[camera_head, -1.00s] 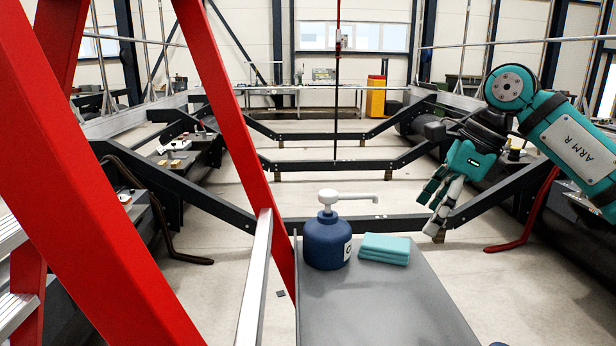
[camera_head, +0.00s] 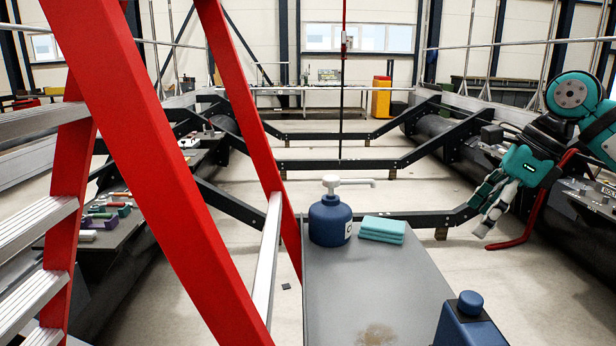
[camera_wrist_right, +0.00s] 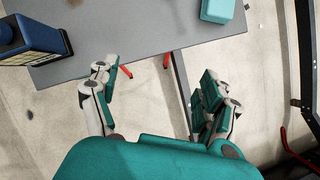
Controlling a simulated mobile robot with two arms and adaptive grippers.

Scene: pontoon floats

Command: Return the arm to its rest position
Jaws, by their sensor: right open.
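My right gripper (camera_head: 492,205), teal and white on a teal arm, hangs in the air to the right of the grey table (camera_head: 345,285). In the right wrist view its two fingers (camera_wrist_right: 157,98) are spread apart with nothing between them. Floor and the near edge of the table (camera_wrist_right: 120,55) show beyond the fingers. My left gripper is in neither view.
On the table stand a blue pump bottle (camera_head: 330,220), folded teal cloths (camera_head: 382,230) and a blue container (camera_head: 468,322) at the near right. A red stepladder (camera_head: 150,170) stands at left. Dark pontoon frames (camera_head: 350,163) span the floor behind.

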